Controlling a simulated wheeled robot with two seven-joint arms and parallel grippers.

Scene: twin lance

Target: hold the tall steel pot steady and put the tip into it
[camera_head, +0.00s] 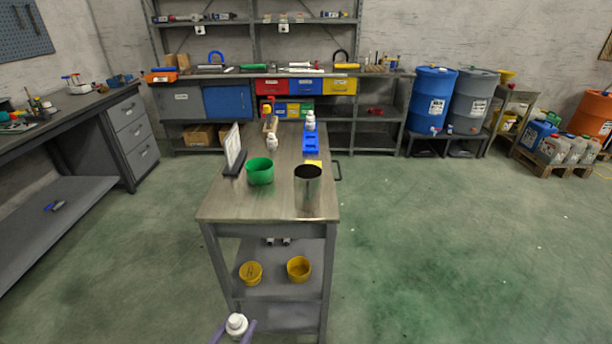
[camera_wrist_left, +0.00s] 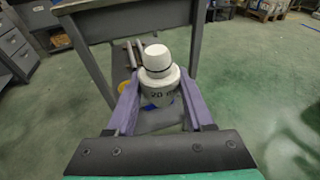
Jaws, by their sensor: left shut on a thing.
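The tall steel pot (camera_head: 308,188) stands upright at the front right of the bench top (camera_head: 262,208). My left gripper (camera_head: 235,326) is low in front of the bench, at the bottom of the head view. It is shut on a white tip (camera_head: 237,322) with a rounded cap and a dark ring. In the left wrist view the tip (camera_wrist_left: 158,80) sits upright between the two purple fingers, with dark marks on its body. The tip is apart from the pot, below the bench top and nearer to me. My right gripper is not in view.
A green bowl (camera_head: 260,171) stands left of the pot. Behind are a blue rack (camera_head: 311,142), a white bottle-like piece (camera_head: 272,142) and an upright panel (camera_head: 234,150). Yellow cups (camera_head: 299,268) sit on the lower shelf. Floor to the right is clear.

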